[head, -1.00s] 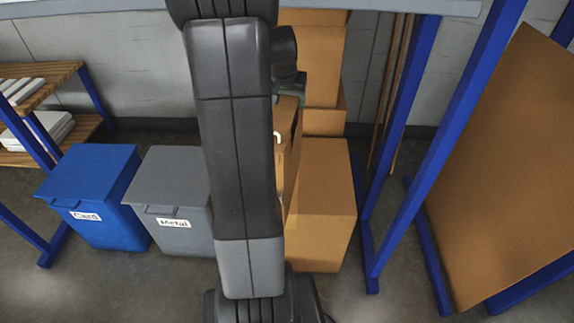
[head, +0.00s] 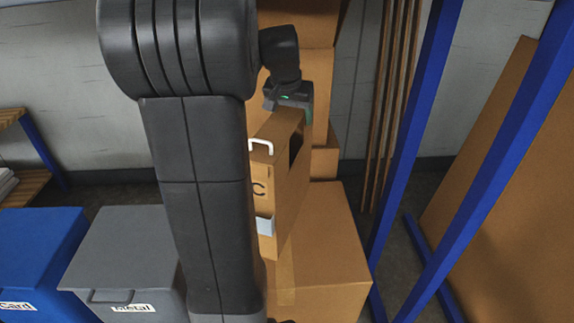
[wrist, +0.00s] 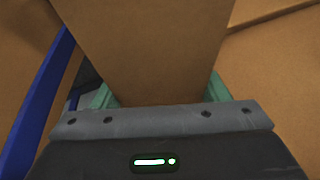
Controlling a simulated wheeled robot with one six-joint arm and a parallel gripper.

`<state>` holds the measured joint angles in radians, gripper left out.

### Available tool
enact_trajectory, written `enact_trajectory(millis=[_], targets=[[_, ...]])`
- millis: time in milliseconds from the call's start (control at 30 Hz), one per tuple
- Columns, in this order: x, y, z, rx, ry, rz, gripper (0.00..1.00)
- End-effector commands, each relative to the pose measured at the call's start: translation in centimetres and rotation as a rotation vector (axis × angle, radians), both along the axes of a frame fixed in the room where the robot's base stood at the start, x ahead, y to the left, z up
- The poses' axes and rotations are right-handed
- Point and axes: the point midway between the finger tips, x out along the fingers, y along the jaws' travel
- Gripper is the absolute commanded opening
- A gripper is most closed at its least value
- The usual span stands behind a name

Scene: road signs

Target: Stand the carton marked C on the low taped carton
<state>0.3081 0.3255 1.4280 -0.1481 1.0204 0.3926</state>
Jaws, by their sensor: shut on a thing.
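The carton marked C (head: 284,190) is a tall, narrow brown box with a white handle, a dark opening and a pale label. My gripper (head: 290,108) is shut on its upper part, and my arm hides its left side. In the wrist view the carton (wrist: 145,45) sits between the green fingers of my gripper (wrist: 158,92). The low taped carton (head: 330,235) is a wide brown box with a paler tape strip. Carton C overlaps its left part in the head view. I cannot tell whether the two touch.
Tall stacked cartons (head: 318,70) stand behind, close to my gripper. Blue posts (head: 415,130) and a large brown panel (head: 490,170) are at the right. Wooden poles (head: 392,95) lean on the wall. A grey Metal bin (head: 125,250) and a blue Card bin (head: 40,250) stand left.

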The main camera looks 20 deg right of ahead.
Motion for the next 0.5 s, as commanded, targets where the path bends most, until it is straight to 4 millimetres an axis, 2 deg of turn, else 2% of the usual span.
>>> enact_trajectory(millis=[33,267,500], targets=[[-0.1,0.0,-1.1,0.000,0.002,0.001,0.24],[0.0,0.0,-2.9,0.000,0.000,0.001,0.24],[0.0,0.0,-6.0,0.001,0.001,0.000,0.24]])
